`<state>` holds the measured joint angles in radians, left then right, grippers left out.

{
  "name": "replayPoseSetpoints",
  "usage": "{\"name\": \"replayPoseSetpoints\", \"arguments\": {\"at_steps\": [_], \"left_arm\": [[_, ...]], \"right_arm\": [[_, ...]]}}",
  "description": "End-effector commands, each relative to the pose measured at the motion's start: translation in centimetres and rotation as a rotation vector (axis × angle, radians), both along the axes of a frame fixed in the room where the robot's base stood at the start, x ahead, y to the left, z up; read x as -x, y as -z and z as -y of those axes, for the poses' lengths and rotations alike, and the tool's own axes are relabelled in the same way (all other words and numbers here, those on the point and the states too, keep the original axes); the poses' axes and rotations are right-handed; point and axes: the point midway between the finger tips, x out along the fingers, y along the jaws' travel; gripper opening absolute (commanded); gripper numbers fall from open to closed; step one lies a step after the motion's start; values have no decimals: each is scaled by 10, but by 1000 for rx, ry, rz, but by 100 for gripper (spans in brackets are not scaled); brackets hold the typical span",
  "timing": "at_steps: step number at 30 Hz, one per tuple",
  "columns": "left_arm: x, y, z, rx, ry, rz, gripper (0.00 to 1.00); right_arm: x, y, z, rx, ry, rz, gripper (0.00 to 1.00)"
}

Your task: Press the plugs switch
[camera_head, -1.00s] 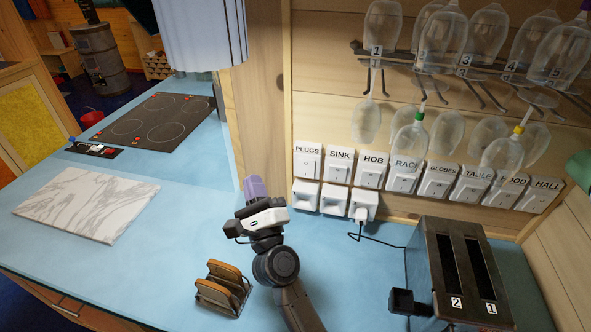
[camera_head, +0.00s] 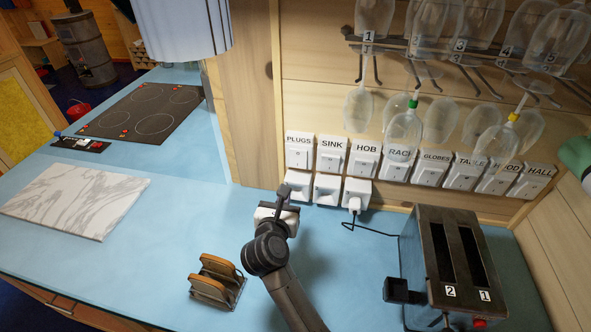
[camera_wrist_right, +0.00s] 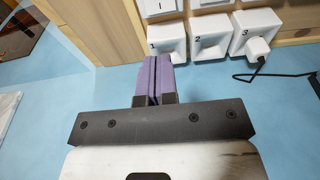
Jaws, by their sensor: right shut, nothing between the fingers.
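The PLUGS switch (camera_head: 299,157) is a white plate with a rocker, leftmost in a labelled row on the wood wall. In the right wrist view, the lower part of a white switch (camera_wrist_right: 158,8) shows at the top edge above socket 1, its label cut off. My right gripper (camera_head: 284,192) is in front of the left end of the sockets, below the PLUGS switch. Its purple fingers (camera_wrist_right: 154,75) are shut with nothing between them, just below socket 1 (camera_wrist_right: 166,42) in the wrist picture. I cannot tell whether they touch it. My left gripper is not in view.
A white plug (camera_head: 353,204) with a black cable sits in the third socket. A toaster (camera_head: 430,265) stands at the right, a toast rack (camera_head: 215,283) near the front. Glasses (camera_head: 404,132) hang before the switches to the right. A wooden post (camera_head: 247,100) stands left of the row.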

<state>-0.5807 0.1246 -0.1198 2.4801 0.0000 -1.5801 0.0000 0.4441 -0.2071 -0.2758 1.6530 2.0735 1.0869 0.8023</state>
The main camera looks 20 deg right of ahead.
Motion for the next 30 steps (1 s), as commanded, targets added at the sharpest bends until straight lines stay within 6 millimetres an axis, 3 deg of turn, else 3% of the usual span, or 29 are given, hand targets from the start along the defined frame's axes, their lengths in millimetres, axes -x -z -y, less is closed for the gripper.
{"name": "replayPoseSetpoints", "arguments": {"at_steps": [11,30], "left_arm": [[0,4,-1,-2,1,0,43],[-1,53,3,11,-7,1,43]], "right_arm": [[-8,3,5,4,-1,0,0],[-98,21,61,6,0,1,0]]}}
